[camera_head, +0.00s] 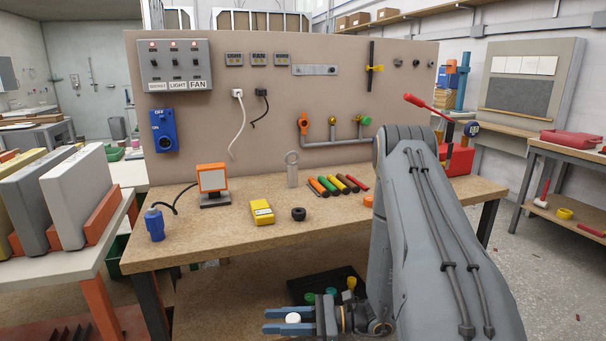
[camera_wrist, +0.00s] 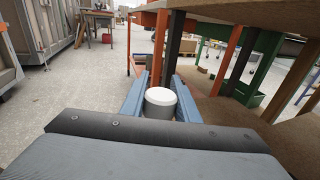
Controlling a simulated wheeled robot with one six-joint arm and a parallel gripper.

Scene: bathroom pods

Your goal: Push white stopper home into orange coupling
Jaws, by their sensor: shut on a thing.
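The white stopper (camera_head: 293,318) sits between the blue fingers of my gripper (camera_head: 268,321), low at the bottom of the head view. In the wrist view, my gripper (camera_wrist: 160,80) is shut on the stopper (camera_wrist: 160,97), whose white round top shows above a grey lower part. An orange ring-like fitting (camera_head: 303,122), which looks like the orange coupling, is at the left end of a pipe on the upright board. My gripper is well below and apart from it, in front of the bench. I cannot tell the coupling's bore in detail.
The wooden bench (camera_head: 225,238) holds an orange-framed lamp (camera_head: 212,182), a yellow meter (camera_head: 262,212), a black ring (camera_head: 298,214) and several coloured rods. A dark tray (camera_head: 322,284) is below the bench. In the wrist view, bench legs stand close ahead; open floor is left.

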